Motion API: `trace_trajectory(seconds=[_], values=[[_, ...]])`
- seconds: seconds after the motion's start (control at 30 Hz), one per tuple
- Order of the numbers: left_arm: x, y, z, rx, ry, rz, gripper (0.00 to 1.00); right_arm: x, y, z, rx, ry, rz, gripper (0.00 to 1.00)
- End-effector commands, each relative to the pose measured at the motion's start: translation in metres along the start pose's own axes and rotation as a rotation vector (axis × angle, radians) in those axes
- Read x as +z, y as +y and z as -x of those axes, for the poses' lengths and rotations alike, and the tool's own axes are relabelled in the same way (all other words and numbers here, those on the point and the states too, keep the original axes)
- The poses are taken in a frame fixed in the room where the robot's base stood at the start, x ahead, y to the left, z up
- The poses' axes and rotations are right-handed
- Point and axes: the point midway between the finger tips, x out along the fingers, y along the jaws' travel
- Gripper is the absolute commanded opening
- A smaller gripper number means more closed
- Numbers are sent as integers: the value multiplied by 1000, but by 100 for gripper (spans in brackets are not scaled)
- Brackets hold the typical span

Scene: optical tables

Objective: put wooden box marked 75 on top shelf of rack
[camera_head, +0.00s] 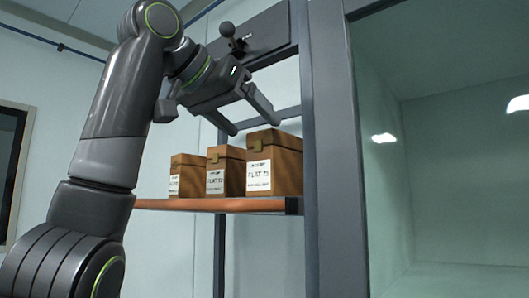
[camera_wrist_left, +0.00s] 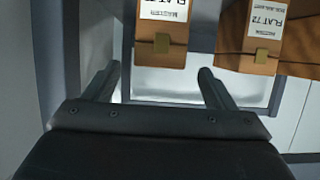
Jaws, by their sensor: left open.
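Three brown wooden boxes with white labels stand in a row on an orange-edged shelf (camera_head: 215,205) of the rack. The right box (camera_head: 287,172) is the nearest, and its label seems to read FLAT 75, though the last digit is unclear. The middle box (camera_head: 239,168) and left box (camera_head: 188,173) have labels too small to read surely. My left gripper (camera_head: 246,114) is open and empty, just above the boxes. In the left wrist view, one box (camera_wrist_left: 161,54) shows between the open fingers, beyond their tips. Another box (camera_wrist_left: 259,57), labelled FLAT 72, shows to its right. My right gripper is out of view.
A grey rack upright (camera_head: 335,200) stands right of the boxes, and a thinner post (camera_head: 220,245) is behind the shelf. A grey panel (camera_head: 262,35) is above, close to my left wrist. Glass (camera_head: 440,180) fills the right side.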

Motion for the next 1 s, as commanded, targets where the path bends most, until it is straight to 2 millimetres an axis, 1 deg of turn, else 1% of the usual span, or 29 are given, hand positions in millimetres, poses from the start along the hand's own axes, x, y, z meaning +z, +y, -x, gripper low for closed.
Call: trace_trajectory(seconds=[0.03,0.1,0.2,0.3,1.0], values=[[3,0,9,-2,3,0,78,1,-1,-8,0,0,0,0],[2,0,20,-1,2,0,78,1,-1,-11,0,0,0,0],[1,0,30,0,0,0,78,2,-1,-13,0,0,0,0],[0,0,36,0,-1,0,78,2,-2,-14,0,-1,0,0],[0,0,37,0,0,0,78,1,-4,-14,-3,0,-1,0]])
